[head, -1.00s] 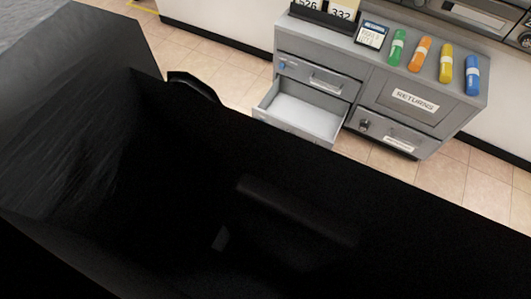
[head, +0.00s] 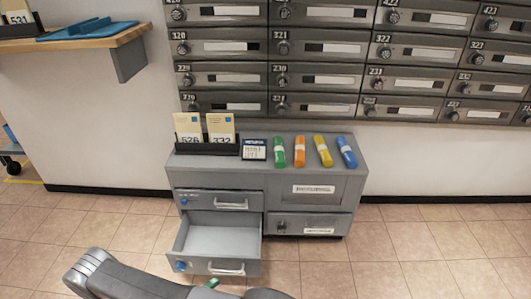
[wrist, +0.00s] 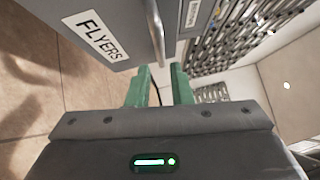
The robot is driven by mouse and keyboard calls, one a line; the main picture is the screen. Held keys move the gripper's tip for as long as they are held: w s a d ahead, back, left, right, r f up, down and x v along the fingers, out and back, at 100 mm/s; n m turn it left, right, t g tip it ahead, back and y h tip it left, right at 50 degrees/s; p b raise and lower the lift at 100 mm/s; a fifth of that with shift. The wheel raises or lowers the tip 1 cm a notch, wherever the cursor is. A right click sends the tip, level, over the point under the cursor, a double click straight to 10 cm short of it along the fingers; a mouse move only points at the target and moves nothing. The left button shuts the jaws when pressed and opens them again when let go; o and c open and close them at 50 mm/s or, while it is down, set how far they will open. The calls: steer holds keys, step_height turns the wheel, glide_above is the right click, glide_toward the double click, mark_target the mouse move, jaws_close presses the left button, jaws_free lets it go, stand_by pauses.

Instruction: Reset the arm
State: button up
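My arm (head: 130,280) shows at the bottom of the head view, low in front of the grey cabinet (head: 345,195). A small green part of my gripper (head: 210,283) shows there, just below the pulled-out lower left drawer (head: 222,241). The drawer looks empty. In the wrist view, the two green fingers of my gripper (wrist: 160,85) stand apart with a gap between them. A metal handle (wrist: 156,35) on a grey front labelled FLYERS (wrist: 95,35) ends just beyond the fingertips. I cannot tell whether they touch it. Nothing is held.
Green (head: 279,152), orange (head: 299,151), yellow (head: 323,151) and blue (head: 346,152) rolls lie on the cabinet, beside a small display (head: 254,149) and card holder (head: 208,148). Mailboxes (head: 320,75) line the wall. A wooden shelf (head: 75,42) juts out left. Floor at right is clear.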

mark_target(228, 271)
steer(key=shift+b+x, duration=0.6)
steer(key=shift+x, duration=3)
steer(key=shift+s+d, duration=0.1)
steer(key=shift+d, duration=0.05)
